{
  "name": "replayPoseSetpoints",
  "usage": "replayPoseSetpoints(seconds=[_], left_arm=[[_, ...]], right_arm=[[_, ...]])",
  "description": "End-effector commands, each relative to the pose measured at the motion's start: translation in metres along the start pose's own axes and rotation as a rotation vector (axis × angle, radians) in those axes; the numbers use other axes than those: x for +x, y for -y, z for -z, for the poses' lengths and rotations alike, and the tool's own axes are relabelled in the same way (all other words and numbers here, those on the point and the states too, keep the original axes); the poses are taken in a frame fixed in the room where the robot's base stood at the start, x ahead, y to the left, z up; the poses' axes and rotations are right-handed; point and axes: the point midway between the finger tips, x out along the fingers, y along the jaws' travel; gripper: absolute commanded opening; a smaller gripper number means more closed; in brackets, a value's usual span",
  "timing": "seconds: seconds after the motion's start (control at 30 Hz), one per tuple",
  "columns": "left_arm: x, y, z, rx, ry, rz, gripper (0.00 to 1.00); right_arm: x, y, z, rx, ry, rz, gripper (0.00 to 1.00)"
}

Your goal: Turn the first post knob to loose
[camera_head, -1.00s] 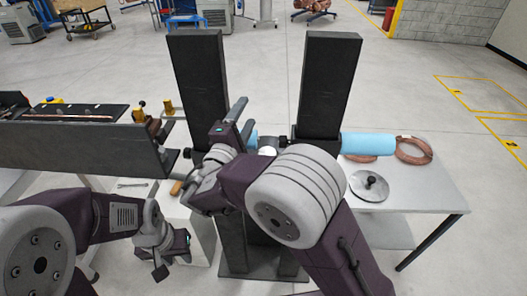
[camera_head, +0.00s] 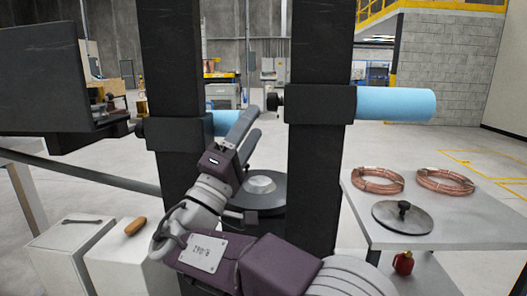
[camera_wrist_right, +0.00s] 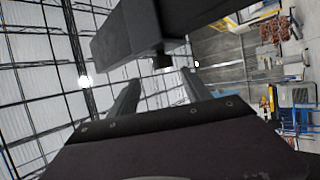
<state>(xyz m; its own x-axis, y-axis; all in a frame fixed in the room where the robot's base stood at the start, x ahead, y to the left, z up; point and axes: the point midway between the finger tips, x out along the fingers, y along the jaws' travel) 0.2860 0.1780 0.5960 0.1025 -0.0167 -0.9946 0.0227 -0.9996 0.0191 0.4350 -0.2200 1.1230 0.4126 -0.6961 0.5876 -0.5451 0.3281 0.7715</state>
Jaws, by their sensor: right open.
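Two black upright posts stand before me, a left post (camera_head: 172,70) and a right post (camera_head: 318,60), each with a black collar. A small black knob (camera_head: 272,101) sticks out from the left side of the right post's collar (camera_head: 320,104). Another dark knob (camera_head: 139,128) is on the left of the left post's collar (camera_head: 180,131). My right gripper (camera_head: 250,124) is open and empty between the posts, its fingers pointing up toward the right post's knob. In the right wrist view a black knob (camera_wrist_right: 162,61) under a black block lies ahead, roughly between the open fingers (camera_wrist_right: 160,84). My left gripper is out of view.
A blue cylinder (camera_head: 395,104) projects right from the right post. A white table (camera_head: 440,228) at right holds two copper coils (camera_head: 377,181) and a grey disc (camera_head: 402,217). A dark panel (camera_head: 50,70) stands at left, above white boxes (camera_head: 70,250).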

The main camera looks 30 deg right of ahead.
Motion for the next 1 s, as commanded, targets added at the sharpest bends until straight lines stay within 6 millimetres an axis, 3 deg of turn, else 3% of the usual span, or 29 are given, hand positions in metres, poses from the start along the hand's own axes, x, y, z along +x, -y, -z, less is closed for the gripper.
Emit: replayPoseSetpoints(seconds=[0.03,0.27,0.7,1.0], left_arm=[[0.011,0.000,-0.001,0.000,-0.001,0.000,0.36],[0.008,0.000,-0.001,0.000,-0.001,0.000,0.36],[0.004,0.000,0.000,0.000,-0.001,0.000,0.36],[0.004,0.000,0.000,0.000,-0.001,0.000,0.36]], right_arm=[[-0.005,0.009,-0.005,-0.002,0.005,-0.002,0.57],[0.002,0.007,-0.004,-0.005,0.008,-0.001,0.57],[0.080,0.007,-0.005,-0.006,0.008,-0.002,0.57],[0.088,0.008,-0.004,-0.006,0.005,-0.001,0.57]])
